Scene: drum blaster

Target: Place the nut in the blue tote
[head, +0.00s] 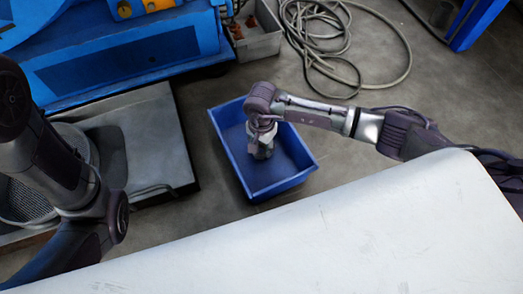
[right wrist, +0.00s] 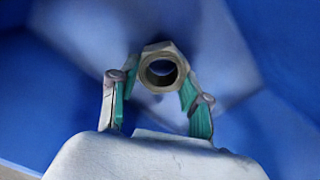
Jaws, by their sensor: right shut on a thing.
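The blue tote (head: 290,185) stands on the floor in the middle of the head view. My right gripper (head: 262,150) reaches over it from the right and points down over the tote's opening. In the right wrist view my right gripper (right wrist: 157,95) is shut on the nut (right wrist: 162,67), a brassy grey hexagonal ring, held between green-padded fingers. Blue tote surfaces (right wrist: 60,100) fill the background there. I cannot tell how far the nut is above the tote's bottom. My left arm is at the left of the head view, but its gripper is not in view.
A white surface (head: 370,235) fills the lower right. A blue machine (head: 125,50) stands at the upper left, with a grey platform (head: 160,130) below it. A coiled hose (head: 335,40) and a grey crate (head: 258,35) lie behind the tote.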

